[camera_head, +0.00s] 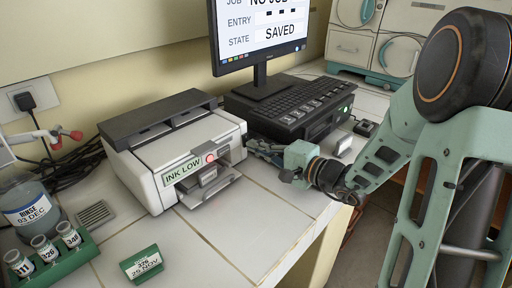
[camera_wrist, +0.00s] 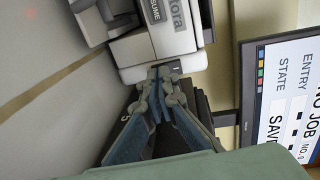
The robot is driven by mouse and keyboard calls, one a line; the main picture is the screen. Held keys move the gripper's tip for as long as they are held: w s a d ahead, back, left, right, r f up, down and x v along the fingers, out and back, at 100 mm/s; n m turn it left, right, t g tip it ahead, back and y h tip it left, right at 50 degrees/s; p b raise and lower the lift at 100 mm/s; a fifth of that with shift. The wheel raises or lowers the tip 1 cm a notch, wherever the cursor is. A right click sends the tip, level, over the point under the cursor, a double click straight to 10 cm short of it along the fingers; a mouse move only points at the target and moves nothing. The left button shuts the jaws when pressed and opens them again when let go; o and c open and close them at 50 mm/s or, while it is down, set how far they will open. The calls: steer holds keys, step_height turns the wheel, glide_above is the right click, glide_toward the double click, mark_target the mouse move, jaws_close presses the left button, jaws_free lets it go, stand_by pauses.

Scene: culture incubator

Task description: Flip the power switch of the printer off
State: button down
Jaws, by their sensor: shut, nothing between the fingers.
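The printer (camera_head: 150,185) is white with a dark top and stands on the tiled bench. An "INK LOW" label and a lit red light show on its front. My gripper (camera_head: 254,146) is beside the printer's right side, pointing at it. In the wrist view the fingers (camera_wrist: 160,78) are shut and empty, with their tips at the lower edge of the white printer (camera_wrist: 150,48). Whether they touch it I cannot tell. A small grey patch shows by the tips; the power switch itself I cannot make out, and the fingers may hide it.
A black keyboard unit (camera_head: 290,108) and a monitor (camera_head: 262,38) stand just behind my gripper. A green tube rack (camera_head: 52,262), a rinse bottle (camera_head: 32,210) and a green date card (camera_head: 142,263) are at the left and front. Bare tiles lie before the printer.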

steer(key=shift+f, duration=0.1)
stand_by(0.3)
steer(key=shift+w+a+f+b, duration=0.2)
steer(key=shift+f+b, duration=0.1)
steer(key=shift+b, duration=0.95)
steer(key=shift+w+a+f+t+y+b, duration=0.1)
steer(key=shift+t+y+b, duration=0.2)
steer(key=shift+b, duration=0.8)
steer(key=shift+r+p, duration=0.35)
steer(key=shift+p, duration=0.15)
